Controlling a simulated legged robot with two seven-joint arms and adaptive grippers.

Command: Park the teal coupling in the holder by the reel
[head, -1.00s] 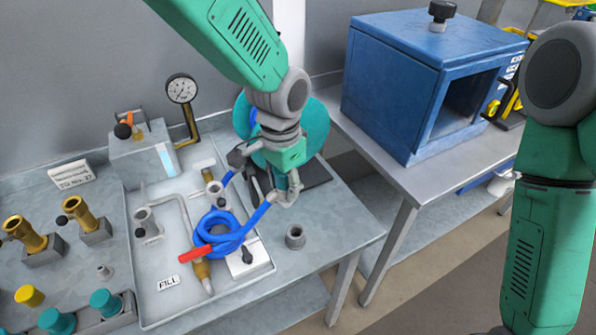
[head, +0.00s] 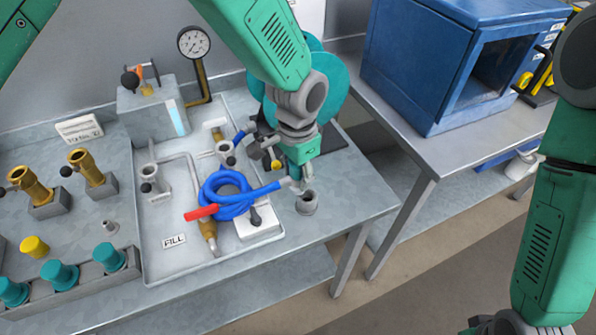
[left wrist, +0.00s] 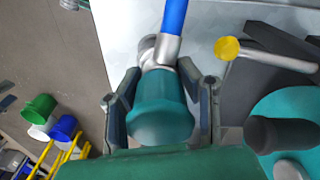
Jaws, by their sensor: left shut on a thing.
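The teal coupling (left wrist: 160,105) sits between the fingers of my left gripper (left wrist: 162,108) in the left wrist view, with its grey metal end and the blue hose (left wrist: 173,18) beyond it. My left gripper (head: 298,178) is shut on it; the gripper hides most of the coupling in the head view. The grey round holder (head: 306,205) stands on the bench just below the gripper. Its rim shows partly behind the coupling's metal end in the left wrist view; I cannot tell whether they touch. The teal reel (head: 338,85) stands behind the gripper.
The blue hose is coiled (head: 222,200) on the tray (head: 180,263) beside a red handle (head: 202,212). A yellow-tipped rod (left wrist: 227,47) is close to the gripper. Brass fittings (head: 87,168) and teal caps (head: 108,256) stand at left. A blue cabinet (head: 425,65) is at right.

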